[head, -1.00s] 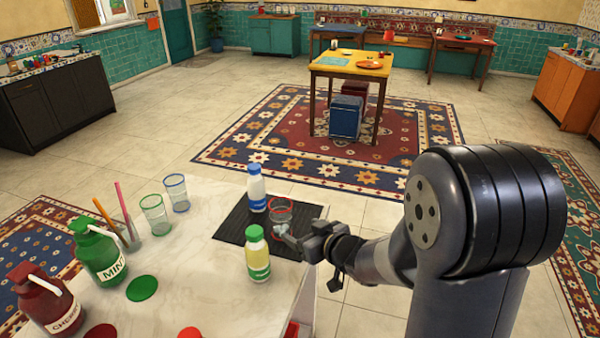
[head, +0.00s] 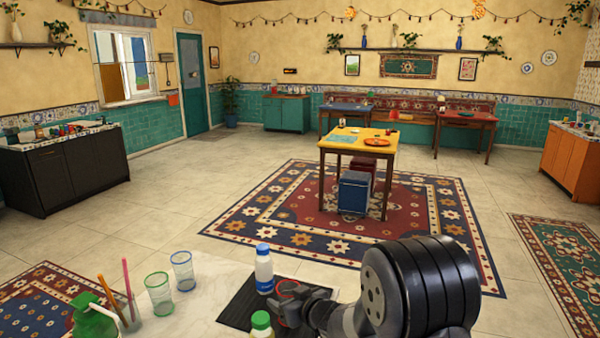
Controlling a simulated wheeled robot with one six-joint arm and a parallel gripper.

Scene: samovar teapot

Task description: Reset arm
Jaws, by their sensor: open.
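My gripper (head: 290,312) is at the bottom middle of the head view, beside the red-rimmed glass (head: 288,287) and partly in front of it. Its jaws are open, but the fingers are small and partly hidden. I cannot tell whether they touch the glass. My arm comes in from the lower right, folded low. The glass stands on a black mat (head: 238,306) on the white counter. A bottle with a blue cap (head: 264,270) stands on the mat. A bottle with a green cap (head: 261,323) is cut off by the bottom edge.
A green-rimmed glass (head: 159,294), a blue-rimmed glass (head: 183,272), a holder with two sticks (head: 129,312) and a green pump bottle (head: 93,322) stand on the counter's left. A yellow table (head: 340,144) stands beyond, on a rug. The floor between is clear.

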